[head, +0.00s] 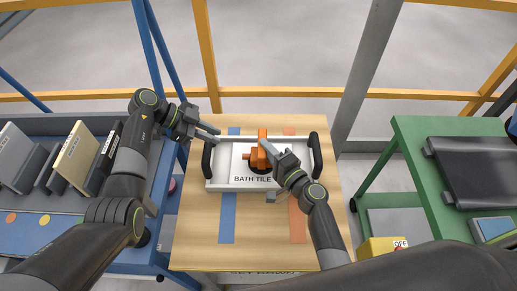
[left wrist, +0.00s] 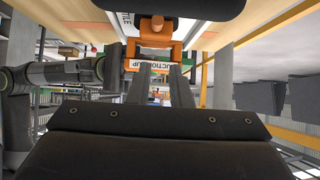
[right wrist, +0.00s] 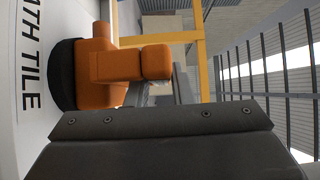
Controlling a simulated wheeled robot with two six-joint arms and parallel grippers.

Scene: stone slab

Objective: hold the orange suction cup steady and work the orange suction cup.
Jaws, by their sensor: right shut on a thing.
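The orange suction cup (head: 262,153) stands on the white bath tile (head: 240,168), its dark base against the tile. In the right wrist view the orange body and block-shaped lever (right wrist: 125,65) are close up. My right gripper (head: 270,149) is shut on the suction cup; its fingers are partly hidden behind the orange part. My left gripper (head: 217,130) is empty, left of the cup and apart from it, above the tile's far left corner. In the left wrist view its two fingers (left wrist: 160,80) are apart, with the orange cup (left wrist: 157,42) beyond them.
The tile lies in a pale frame with black handles (head: 207,161) at both sides, on a wooden table (head: 190,235) with blue and orange strips. A blue rack (head: 40,125) stands left, a green bench (head: 415,135) right. Yellow rails (head: 310,95) run behind. The near tabletop is clear.

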